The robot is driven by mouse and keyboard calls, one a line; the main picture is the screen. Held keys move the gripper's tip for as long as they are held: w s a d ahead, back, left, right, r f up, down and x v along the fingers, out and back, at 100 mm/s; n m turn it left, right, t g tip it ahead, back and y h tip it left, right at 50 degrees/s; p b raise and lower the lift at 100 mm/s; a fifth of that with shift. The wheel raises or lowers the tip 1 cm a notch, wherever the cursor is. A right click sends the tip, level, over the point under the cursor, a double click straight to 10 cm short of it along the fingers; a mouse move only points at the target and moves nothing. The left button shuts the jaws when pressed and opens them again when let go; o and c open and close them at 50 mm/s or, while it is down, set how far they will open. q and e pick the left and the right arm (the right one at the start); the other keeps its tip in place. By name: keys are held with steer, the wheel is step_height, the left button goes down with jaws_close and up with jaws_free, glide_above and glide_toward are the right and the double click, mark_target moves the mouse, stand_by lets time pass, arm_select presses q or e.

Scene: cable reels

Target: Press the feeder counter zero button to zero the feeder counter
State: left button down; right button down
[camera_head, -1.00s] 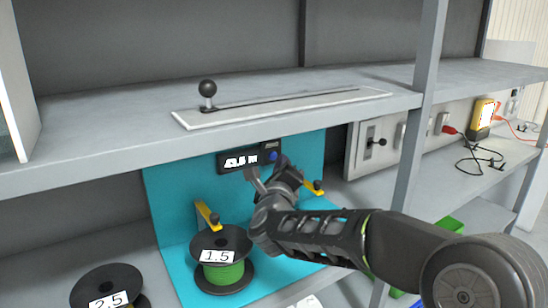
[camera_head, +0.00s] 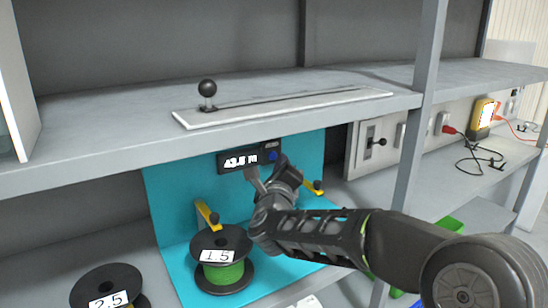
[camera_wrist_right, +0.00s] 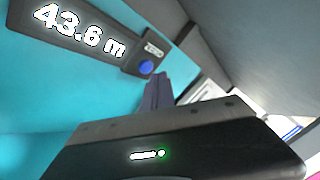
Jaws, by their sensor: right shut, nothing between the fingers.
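The feeder counter (camera_head: 238,160) is a dark box on the turquoise back panel, under the shelf. Its display reads 43.6 m in the right wrist view (camera_wrist_right: 80,30). The zero button is a round blue button at the display's right end, in the head view (camera_head: 272,156) and the wrist view (camera_wrist_right: 145,68). My right gripper (camera_head: 281,161) is shut and empty, its tip just below the button. The wrist view shows its fingers (camera_wrist_right: 157,88) pointing at the button, with a small gap seeming to remain. My left gripper is not in view.
Below stand a green reel marked 1.5 (camera_head: 222,272) and a reel marked 2.5 (camera_head: 108,290), with a yellow lever (camera_head: 207,215) near the first. The shelf above (camera_head: 110,120) carries a black-knobbed slider (camera_head: 207,90). A shelf post (camera_head: 412,150) stands to the right.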

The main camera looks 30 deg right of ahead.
steer(key=shift+w+b, duration=0.3)
steer(key=shift+w, duration=0.1)
steer(key=shift+w, duration=0.4)
stand_by(0.6)
steer(key=shift+b, duration=0.3)
steer(key=shift+s+b, duration=0.5)
steer(key=shift+s, duration=0.3)
steer(key=shift+s, duration=0.1)
